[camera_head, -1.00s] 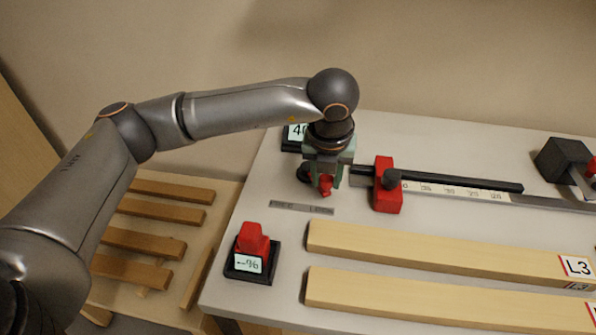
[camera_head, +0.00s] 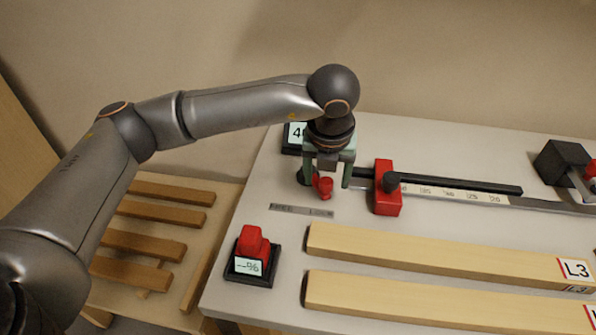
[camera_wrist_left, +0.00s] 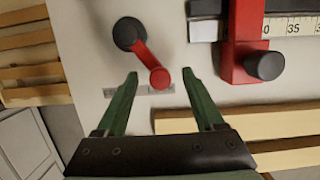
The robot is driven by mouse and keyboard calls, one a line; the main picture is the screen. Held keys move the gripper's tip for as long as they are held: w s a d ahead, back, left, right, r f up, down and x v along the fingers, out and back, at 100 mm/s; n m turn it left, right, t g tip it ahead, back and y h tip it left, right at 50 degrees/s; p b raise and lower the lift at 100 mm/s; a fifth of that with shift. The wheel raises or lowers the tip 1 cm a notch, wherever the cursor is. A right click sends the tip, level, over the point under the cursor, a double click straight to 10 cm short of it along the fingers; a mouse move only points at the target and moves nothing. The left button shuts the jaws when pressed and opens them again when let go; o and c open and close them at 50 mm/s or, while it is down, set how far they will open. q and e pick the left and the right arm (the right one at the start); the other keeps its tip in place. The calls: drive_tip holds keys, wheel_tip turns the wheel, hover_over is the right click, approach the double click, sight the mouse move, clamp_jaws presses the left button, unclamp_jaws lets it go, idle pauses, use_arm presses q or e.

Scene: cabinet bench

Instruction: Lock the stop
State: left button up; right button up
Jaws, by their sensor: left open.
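The red stop (camera_head: 387,190) sits on the rail with a black knob on top; it also shows in the wrist view (camera_wrist_left: 240,45). Left of it is a lever with a dark round pivot (camera_wrist_left: 129,33) and a red arm ending in a red knob (camera_wrist_left: 160,77). The knob is at the right end of a small grey label strip (camera_head: 300,210), whose words seem to read FREE and LOCK. My left gripper (camera_wrist_left: 160,79) is open, with one green finger on each side of the knob and visible gaps. My right gripper is not in view.
A red button on a black base (camera_head: 252,256) with a small display stands at the front left. Two long wooden bars (camera_head: 440,250) lie in front of the rail. A dark block (camera_head: 563,160) stands at the right. Wooden slats (camera_head: 150,240) lie left of the bench.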

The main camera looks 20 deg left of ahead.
use_arm(q)
drive_tip(key=shift+r+p, duration=1.6)
drive_tip(key=shift+r, duration=2.35)
